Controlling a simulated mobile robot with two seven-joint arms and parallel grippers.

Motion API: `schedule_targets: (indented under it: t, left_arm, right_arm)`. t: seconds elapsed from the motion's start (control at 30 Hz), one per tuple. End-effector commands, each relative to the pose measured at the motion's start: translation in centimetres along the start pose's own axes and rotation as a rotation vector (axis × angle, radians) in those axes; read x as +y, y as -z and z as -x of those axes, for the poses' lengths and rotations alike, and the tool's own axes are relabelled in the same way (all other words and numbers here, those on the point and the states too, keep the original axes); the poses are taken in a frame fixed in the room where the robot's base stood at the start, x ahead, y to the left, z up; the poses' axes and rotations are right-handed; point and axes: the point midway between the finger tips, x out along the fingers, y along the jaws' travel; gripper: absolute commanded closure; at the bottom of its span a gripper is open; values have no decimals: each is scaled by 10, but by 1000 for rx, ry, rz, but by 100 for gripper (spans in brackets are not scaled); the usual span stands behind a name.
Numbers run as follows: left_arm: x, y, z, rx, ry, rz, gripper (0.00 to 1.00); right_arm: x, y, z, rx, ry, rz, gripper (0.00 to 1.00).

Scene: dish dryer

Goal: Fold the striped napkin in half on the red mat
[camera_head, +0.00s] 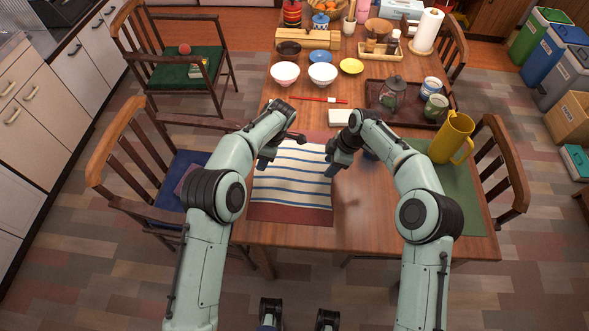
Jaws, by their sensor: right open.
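The striped napkin (291,182), cream with blue stripes, lies flat and spread out over most of the red mat (290,214). The mat shows as a strip along the napkin's near edge and a little at its far side. My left gripper (264,164) is at the napkin's far left corner; its fingers are too small and turned away to tell open from shut. My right gripper (331,170) is at the napkin's right edge, open and empty. I cannot tell whether either gripper touches the cloth. My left gripper and forearm hide the far left corner.
Bowls (322,74) stand further back. The table's near edge is clear.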

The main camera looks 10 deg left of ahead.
Motion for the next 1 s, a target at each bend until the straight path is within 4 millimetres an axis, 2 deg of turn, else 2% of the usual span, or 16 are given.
schedule_targets:
  t: [0.1,0.23,0.7,0.77,1.0]
  left_arm:
    - [0,-5,-17,0,2,1,51]
    - [0,-8,-27,-1,0,-1,51]
    - [0,-11,-34,-1,0,0,51]
    - [0,-10,-33,-1,0,0,59]
    - [0,-10,-33,-1,1,0,98]
  right_arm:
    - [0,-5,-17,0,2,0,51]
    - [0,-8,-27,0,2,1,51]
    - [-1,-10,-34,0,1,0,51]
    - [-1,-10,-34,0,1,0,59]
    - [-1,-10,-34,-1,2,0,98]
